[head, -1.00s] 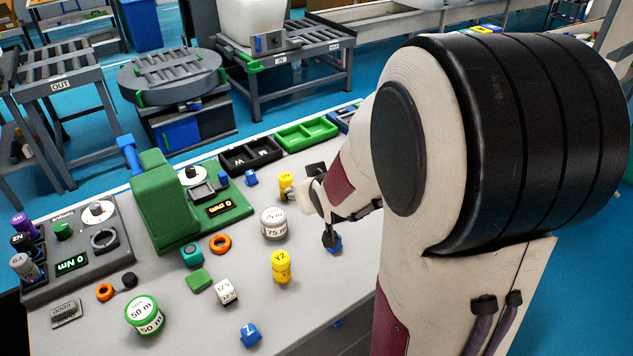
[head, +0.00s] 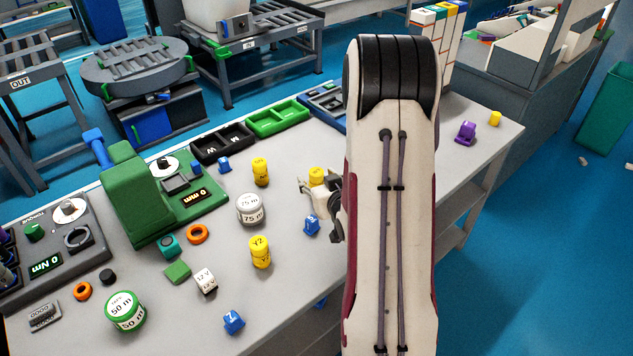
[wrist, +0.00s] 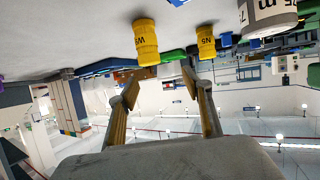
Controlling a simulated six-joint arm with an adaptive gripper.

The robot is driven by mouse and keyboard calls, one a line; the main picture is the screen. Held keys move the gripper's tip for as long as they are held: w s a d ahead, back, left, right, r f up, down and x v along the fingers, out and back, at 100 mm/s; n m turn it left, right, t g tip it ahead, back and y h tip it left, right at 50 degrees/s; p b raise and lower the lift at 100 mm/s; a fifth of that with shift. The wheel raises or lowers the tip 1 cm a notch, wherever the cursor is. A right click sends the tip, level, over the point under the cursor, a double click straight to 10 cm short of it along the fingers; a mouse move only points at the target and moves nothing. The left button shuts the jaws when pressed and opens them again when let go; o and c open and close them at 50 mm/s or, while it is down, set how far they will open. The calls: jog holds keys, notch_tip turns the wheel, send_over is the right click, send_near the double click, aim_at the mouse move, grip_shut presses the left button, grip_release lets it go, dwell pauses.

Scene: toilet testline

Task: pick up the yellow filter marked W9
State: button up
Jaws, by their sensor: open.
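A yellow filter (wrist: 146,42), whose label looks like W9, stands just beyond my open fingertips in the wrist view, roughly in line with the gap. The wrist picture appears upside down. A second yellow filter (wrist: 206,42), marked like N5, stands to its right. In the head view a yellow filter (head: 317,174) shows just behind my gripper (head: 322,198), partly covered. Another yellow filter (head: 260,172) stands to the left, and one marked Y2 (head: 260,252) stands nearer. My gripper is open and empty; my arm hides part of it.
A blue block (head: 311,225) lies close to my gripper. A white and grey 75 m roll (head: 251,209) stands left of it. Green (head: 278,118) and black (head: 222,142) trays line the back edge.

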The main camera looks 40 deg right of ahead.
aim_at(317, 173)
jog(key=shift+s+d+f+m, duration=0.15)
jog(key=shift+s+d+f, duration=0.1)
jog(key=shift+d+f, duration=0.2)
jog(key=shift+s+d+f+m, duration=0.15)
jog(key=shift+s+d+f, duration=0.15)
jog(key=shift+f, duration=0.25)
jog(key=shift+w+t, duration=0.15)
jog(key=shift+t, duration=0.15)
jog(key=shift+x, duration=1.25)
jog(key=shift+d, duration=0.1)
jog(key=shift+x, duration=2.55)
jog(key=shift+r, duration=0.15)
jog(key=c, duration=1.3)
